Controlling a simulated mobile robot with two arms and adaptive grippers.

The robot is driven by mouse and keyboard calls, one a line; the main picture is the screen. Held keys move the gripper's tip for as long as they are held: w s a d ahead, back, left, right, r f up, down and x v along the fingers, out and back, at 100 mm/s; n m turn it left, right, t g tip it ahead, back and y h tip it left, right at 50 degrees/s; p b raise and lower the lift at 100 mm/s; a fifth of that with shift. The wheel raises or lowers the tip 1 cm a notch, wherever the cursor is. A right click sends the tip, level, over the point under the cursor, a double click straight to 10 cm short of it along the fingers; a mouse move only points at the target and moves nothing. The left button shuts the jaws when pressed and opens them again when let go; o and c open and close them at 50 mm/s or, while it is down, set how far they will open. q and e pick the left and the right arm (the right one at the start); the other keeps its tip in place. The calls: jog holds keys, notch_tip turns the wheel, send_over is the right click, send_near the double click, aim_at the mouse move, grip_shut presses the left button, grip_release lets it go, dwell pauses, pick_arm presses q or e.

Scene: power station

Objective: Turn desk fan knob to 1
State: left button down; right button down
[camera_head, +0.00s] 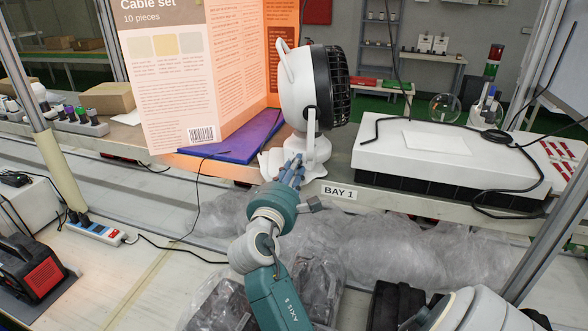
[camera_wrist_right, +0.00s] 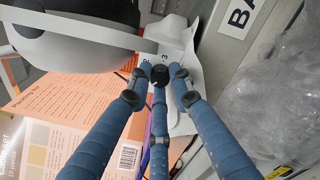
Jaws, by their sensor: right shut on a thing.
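The white desk fan with a black grille (camera_head: 338,85) stands upright on the bench edge, its white base (camera_head: 318,152) facing me. In the right wrist view the fan's head (camera_wrist_right: 75,55) fills the upper left, and the base (camera_wrist_right: 182,32) lies beyond the fingers. The small black knob (camera_wrist_right: 160,73) is on the base, with a printed "3" just above it; I cannot read its setting. My right gripper (camera_head: 292,168), with blue fingers, reaches up to the base. In the wrist view its fingertips (camera_wrist_right: 163,79) are closed around the knob. My left gripper is not in view.
A large orange "Cable set" box (camera_head: 170,75) stands left of the fan, near a purple-blue folder (camera_head: 232,143). A white case (camera_head: 450,155) with a black cable is to the right. A "BAY 1" label (camera_head: 338,192) marks the bench edge. Plastic wrap (camera_head: 390,245) lies below.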

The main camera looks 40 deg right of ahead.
jog(key=shift+f, duration=0.25)
jog(key=c, duration=1.8)
grip_release()
jog(key=shift+c, duration=0.2)
jog(key=shift+s+a+r, duration=0.2)
jog(key=shift+r, duration=0.05)
